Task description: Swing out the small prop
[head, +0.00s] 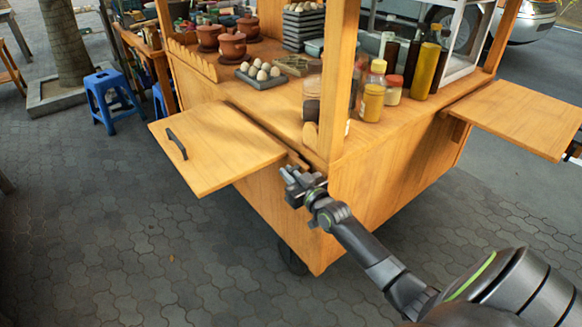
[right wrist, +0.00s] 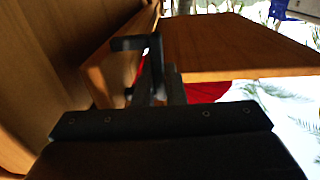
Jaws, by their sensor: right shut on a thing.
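The wooden cart's left leaf (head: 215,150) is raised and stands out roughly level, with a black handle near its outer edge. The small prop (head: 296,160) looks like a short wooden piece by the cart's near corner, where the leaf meets the body. My right gripper (head: 289,178) is at that corner, just below the counter edge, and shut on the prop. In the right wrist view my dark fingers (right wrist: 148,65) close over a wooden piece (right wrist: 108,75), beside the leaf's edge (right wrist: 240,73). The fingers hide part of it. My left gripper is out of view.
The counter holds bottles (head: 373,92), clay pots (head: 232,46) and a tray of eggs (head: 262,73). A corner post (head: 339,80) rises close to my right gripper. Another leaf (head: 520,115) stands out on the right.

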